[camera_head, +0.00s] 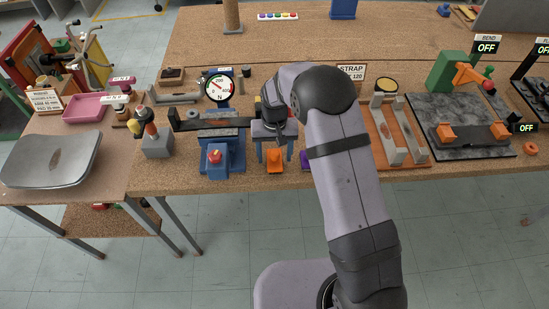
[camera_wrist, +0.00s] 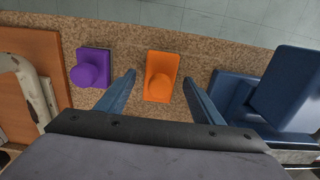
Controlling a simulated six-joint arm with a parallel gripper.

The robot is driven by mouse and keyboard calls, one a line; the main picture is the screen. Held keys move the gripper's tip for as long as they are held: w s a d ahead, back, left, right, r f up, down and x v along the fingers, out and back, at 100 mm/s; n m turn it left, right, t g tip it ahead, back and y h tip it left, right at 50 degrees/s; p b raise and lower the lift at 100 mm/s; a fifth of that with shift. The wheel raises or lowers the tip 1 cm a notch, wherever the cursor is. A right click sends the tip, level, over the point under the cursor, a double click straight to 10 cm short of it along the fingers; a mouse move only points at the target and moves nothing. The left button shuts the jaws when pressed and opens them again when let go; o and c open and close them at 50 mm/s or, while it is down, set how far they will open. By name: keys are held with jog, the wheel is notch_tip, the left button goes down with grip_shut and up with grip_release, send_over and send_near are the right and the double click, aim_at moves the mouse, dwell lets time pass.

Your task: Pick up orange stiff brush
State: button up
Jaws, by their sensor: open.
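The orange stiff brush (camera_head: 274,156) lies on the near edge of the cork-topped bench, a flat orange block with a round knob. In the wrist view the brush (camera_wrist: 161,66) sits between and just beyond the fingertips. My gripper (camera_wrist: 158,82) is open, with one blue finger on each side of the brush and a gap on both sides. In the head view my gripper (camera_head: 274,142) points down over the brush, and my wrist hides part of that area.
A similar purple block with a knob (camera_wrist: 91,70) lies to the left in the wrist view. A blue fixture (camera_wrist: 285,85) stands close on the right there. The bench edge is close.

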aim_at(275, 153)
jog(key=c, duration=1.2)
jog(key=shift+r, duration=0.15)
notch_tip(275, 153, up, 18)
jog(key=b, duration=0.5)
jog(key=shift+o, duration=0.9)
